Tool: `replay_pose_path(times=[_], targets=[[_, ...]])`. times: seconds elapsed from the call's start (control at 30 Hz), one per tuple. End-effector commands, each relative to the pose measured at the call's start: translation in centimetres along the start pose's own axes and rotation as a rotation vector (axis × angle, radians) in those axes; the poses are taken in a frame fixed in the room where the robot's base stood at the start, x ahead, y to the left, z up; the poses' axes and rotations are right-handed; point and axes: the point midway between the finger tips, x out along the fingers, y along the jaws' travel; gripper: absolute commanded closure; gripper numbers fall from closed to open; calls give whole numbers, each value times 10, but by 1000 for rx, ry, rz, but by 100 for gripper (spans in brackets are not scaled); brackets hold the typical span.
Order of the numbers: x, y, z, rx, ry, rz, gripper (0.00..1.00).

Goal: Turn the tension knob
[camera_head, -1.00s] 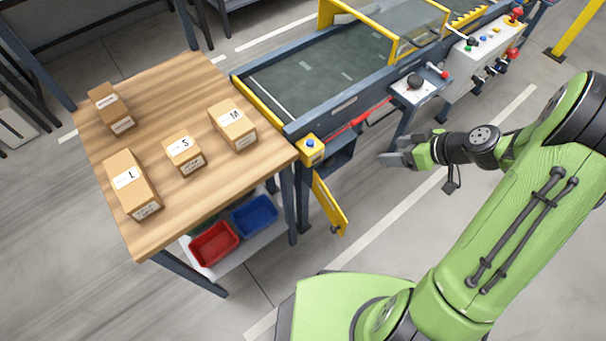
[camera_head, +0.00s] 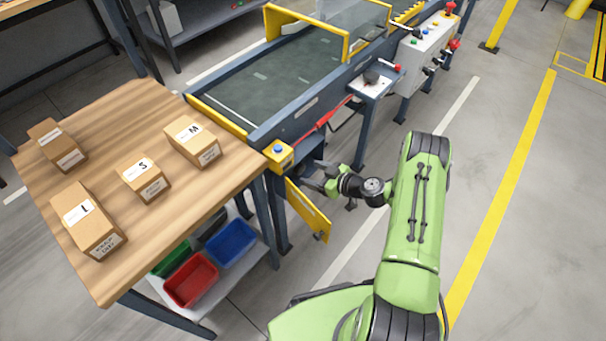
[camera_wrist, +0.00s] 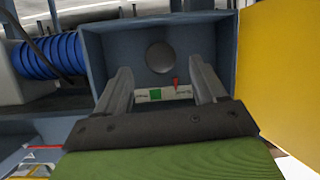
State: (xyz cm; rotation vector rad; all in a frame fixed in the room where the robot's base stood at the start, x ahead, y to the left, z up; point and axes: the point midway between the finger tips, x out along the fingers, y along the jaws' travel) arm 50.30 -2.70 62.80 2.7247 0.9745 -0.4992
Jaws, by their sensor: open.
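The tension knob (camera_wrist: 160,57) is a dark round knob in the wrist view, set in the back of a blue-grey box (camera_wrist: 107,47). Below it is a pale scale strip (camera_wrist: 150,95) with a green patch and a red pointer. My gripper (camera_wrist: 166,82) is open and empty in the wrist view, its two fingers apart at the box opening, below and to either side of the knob. I cannot tell whether they touch anything. In the head view my gripper (camera_head: 310,178) is beside the open yellow door (camera_head: 308,210) under the conveyor's near end; the knob is hidden there.
The yellow door panel (camera_wrist: 280,70) stands close on the right in the wrist view. A blue coiled hose (camera_wrist: 48,57) is on the left. A wooden table (camera_head: 120,210) with several cartons stands left of the conveyor (camera_head: 290,85). Open floor lies to the right.

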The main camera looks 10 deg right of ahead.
Motion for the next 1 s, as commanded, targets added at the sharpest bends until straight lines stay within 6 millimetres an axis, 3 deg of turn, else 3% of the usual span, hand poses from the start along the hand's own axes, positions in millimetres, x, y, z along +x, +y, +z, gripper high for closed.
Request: replay_pose_path(times=[0.1, 0.2, 0.53, 0.9, 1.0], targets=[[28, -1, 2, -5, 1, -2, 30], [41, -1, 2, -2, -1, -3, 30], [48, 0, 0, 1, -2, -1, 30], [47, 0, 0, 0, -2, -1, 85], [47, 0, 0, 2, -2, -1, 85]])
